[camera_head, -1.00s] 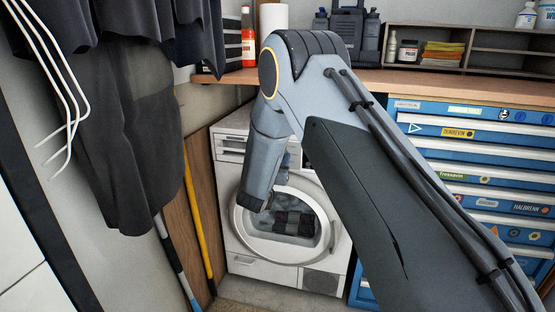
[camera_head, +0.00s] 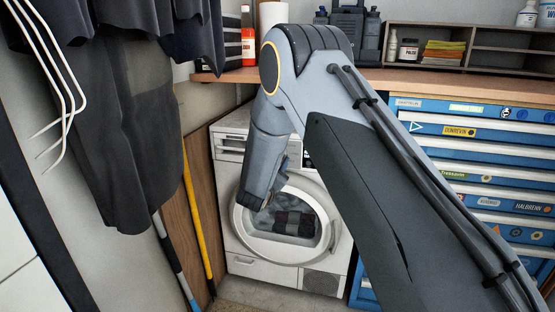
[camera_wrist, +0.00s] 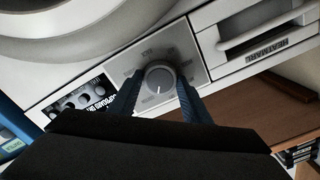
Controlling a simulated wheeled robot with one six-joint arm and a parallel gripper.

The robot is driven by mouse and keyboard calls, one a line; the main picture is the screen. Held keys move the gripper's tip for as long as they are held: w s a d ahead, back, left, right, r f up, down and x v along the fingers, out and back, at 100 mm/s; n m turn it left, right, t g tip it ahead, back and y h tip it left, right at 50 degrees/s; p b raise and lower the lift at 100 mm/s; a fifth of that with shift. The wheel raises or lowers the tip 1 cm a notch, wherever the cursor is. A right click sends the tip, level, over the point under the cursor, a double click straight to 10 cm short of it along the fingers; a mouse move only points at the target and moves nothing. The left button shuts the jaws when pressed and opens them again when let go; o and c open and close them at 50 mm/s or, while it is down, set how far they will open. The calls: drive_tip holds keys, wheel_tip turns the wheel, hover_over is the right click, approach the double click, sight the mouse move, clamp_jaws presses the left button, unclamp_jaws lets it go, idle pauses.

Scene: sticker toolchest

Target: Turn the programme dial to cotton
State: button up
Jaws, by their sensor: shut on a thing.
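The washing machine (camera_head: 232,210) is white with a round glass door (camera_head: 290,226); dark laundry shows behind the glass. Its programme dial (camera_wrist: 160,79) is a round grey knob with a pale pointer mark, set in a grey panel with small markings around it, too small to read. In the wrist view my gripper (camera_wrist: 160,90) has one dark finger on each side of the dial and is shut on it. In the head view my arm hides the dial and the fingertips.
A dark display panel (camera_wrist: 85,98) and a drawer handle (camera_wrist: 262,32) flank the dial. A blue tool chest (camera_head: 470,150) stands right of the machine under the wooden worktop (camera_head: 415,82). Dark clothes (camera_head: 125,130) hang at left, beside a yellow pole (camera_head: 197,215).

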drive_tip(key=shift+m, duration=0.7)
drive_tip(key=o, duration=1)
drive_tip(key=shift+o, duration=0.2)
drive_tip(key=v, duration=0.8)
